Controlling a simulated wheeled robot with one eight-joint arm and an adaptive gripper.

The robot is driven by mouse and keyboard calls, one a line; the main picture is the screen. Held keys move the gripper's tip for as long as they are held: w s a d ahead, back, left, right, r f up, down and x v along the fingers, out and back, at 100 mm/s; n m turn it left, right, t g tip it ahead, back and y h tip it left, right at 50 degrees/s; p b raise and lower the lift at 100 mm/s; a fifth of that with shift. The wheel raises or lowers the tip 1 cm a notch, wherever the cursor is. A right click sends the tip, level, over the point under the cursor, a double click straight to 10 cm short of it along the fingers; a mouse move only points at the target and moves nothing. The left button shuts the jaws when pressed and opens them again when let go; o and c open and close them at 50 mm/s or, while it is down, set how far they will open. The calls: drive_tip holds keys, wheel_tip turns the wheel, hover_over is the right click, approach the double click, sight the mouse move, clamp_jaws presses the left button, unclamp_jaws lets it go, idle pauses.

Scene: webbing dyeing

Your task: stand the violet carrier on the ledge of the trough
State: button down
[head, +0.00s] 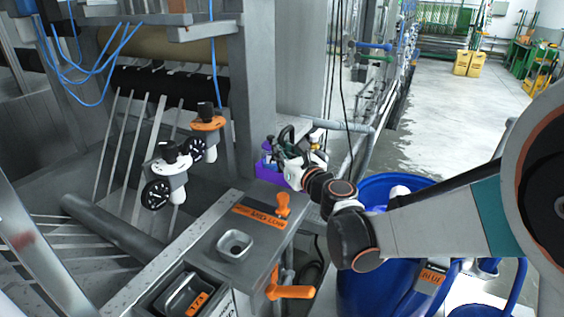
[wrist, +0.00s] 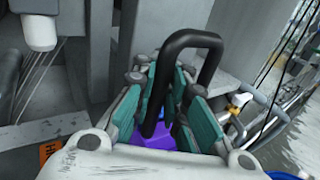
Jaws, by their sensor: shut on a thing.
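The violet carrier (head: 271,169) hangs near the centre of the head view, beside the grey machine post and beyond the metal box. Its upper part is largely hidden by my gripper (head: 287,143). In the wrist view, the black looped handle (wrist: 193,38) of the violet carrier (wrist: 160,142) stands between the teal finger pads of my gripper (wrist: 165,108). The gripper is shut on this handle. The carrier's underside is hidden, so I cannot tell whether it touches anything. I cannot tell for certain which edge is the trough's ledge.
A metal box (head: 213,263) with a square opening and orange handles stands at front centre. A blue drum (head: 358,290) stands right of it, under my arm. Two valves with black handwheels (head: 157,193) are at left. Open floor (head: 450,110) lies at the right back.

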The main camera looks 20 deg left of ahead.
sight(280, 171)
wheel_tip(280, 171, down, 3)
drive_tip(key=shift+f+b, duration=0.1)
drive_tip(key=shift+b, duration=0.35)
drive_tip(key=shift+w+a+f+b, duration=0.1)
drive_tip(key=shift+a+f+b, duration=0.1)
drive_tip(key=shift+f+b, duration=0.1)
drive_tip(key=shift+r, duration=0.15)
drive_tip(key=c, duration=1.6)
unclamp_jaws()
drive_tip(key=shift+c, duration=0.2)
drive_tip(key=shift+d, duration=0.15)
drive_tip(key=p+v, duration=0.2)
drive_tip(key=v, duration=1)
